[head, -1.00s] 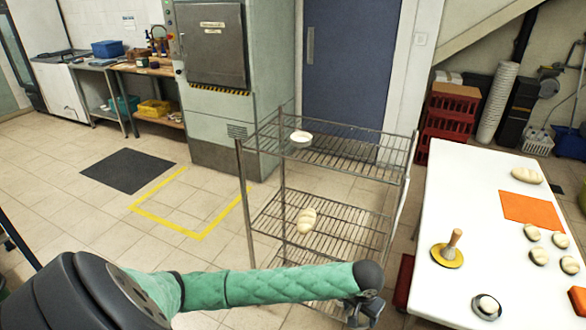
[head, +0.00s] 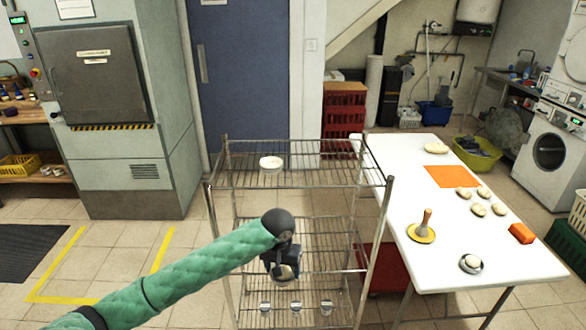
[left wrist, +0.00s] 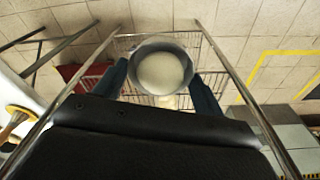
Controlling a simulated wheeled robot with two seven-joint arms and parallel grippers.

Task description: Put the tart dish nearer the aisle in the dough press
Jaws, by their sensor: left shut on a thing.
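My left gripper (left wrist: 161,88) is shut on a round grey dish (left wrist: 137,46) with pale dough in it. In the head view the gripper (head: 282,268) is in front of the wire rack, with part of the pale dough showing under it. A white dish (head: 271,163) sits on the rack's top shelf. A small dark dish with dough (head: 471,264) sits on the white table's near part. A grey-green machine (head: 100,75) with a shut door stands at the left; I cannot tell whether it is the dough press. My right gripper is not in view.
The wire rack (head: 300,185) stands mid-view, with several small pale-topped items (head: 295,307) low in it. The white table (head: 400,180) holds a wooden-handled tool (head: 421,233), dough pieces and an orange mat (head: 452,176). Floor inside the yellow marking (head: 95,270) is clear.

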